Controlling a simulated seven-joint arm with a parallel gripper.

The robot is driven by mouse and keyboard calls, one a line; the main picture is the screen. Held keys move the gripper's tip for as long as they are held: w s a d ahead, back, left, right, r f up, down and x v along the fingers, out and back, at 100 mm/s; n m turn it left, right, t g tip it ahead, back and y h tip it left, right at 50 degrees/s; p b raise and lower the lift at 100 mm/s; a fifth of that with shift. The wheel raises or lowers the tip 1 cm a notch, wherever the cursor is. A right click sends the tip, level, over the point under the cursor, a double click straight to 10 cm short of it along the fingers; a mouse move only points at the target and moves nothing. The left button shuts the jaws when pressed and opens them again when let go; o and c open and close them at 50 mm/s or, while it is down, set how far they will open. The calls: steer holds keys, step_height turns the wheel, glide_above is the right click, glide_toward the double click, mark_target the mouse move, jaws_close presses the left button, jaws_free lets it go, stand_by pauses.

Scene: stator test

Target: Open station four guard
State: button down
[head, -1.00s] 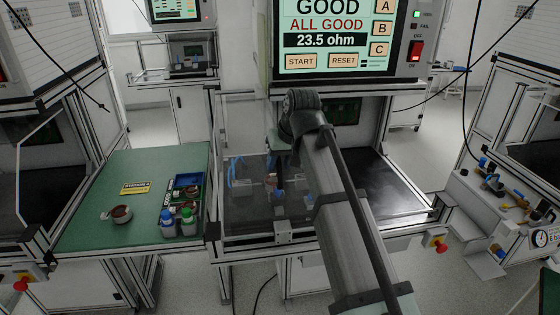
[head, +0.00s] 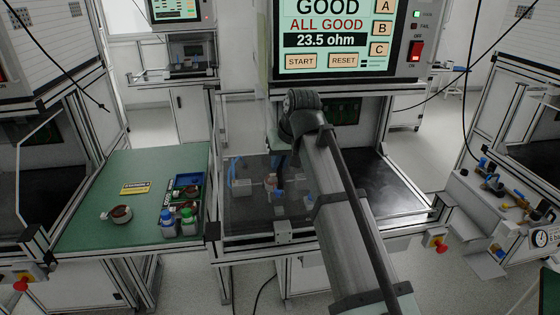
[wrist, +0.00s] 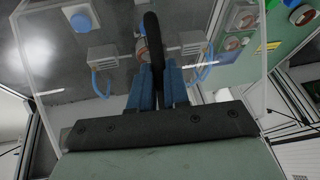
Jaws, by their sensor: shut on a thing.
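The station guard is a clear panel (wrist: 235,60) with pale edges, seen close up in the wrist view. It carries a dark bar-shaped handle (wrist: 152,45). My gripper (wrist: 160,85) has its blue fingers on either side of this handle and is shut on it. Through the panel I see grey clamp blocks with blue leads (wrist: 103,60) and a blue-topped part (wrist: 80,22). In the head view my arm hides most of the gripper and the handle. The station's dark bed (head: 250,205) shows there, with a copper-coloured part (head: 271,182) on it.
A tester screen (head: 340,40) above the station reads "ALL GOOD" and 23.5 ohm. A green bench (head: 120,215) on the left holds bottles (head: 178,222), a blue bin (head: 187,182) and a wound part (head: 119,214). A toggle-clamp fixture (head: 500,190) stands at right.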

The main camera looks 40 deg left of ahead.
steer(key=w+d, duration=2.4)
steer(key=c, duration=1.1)
jaws_free()
steer(key=v, duration=1.4)
steer(key=shift+a+f, duration=0.1)
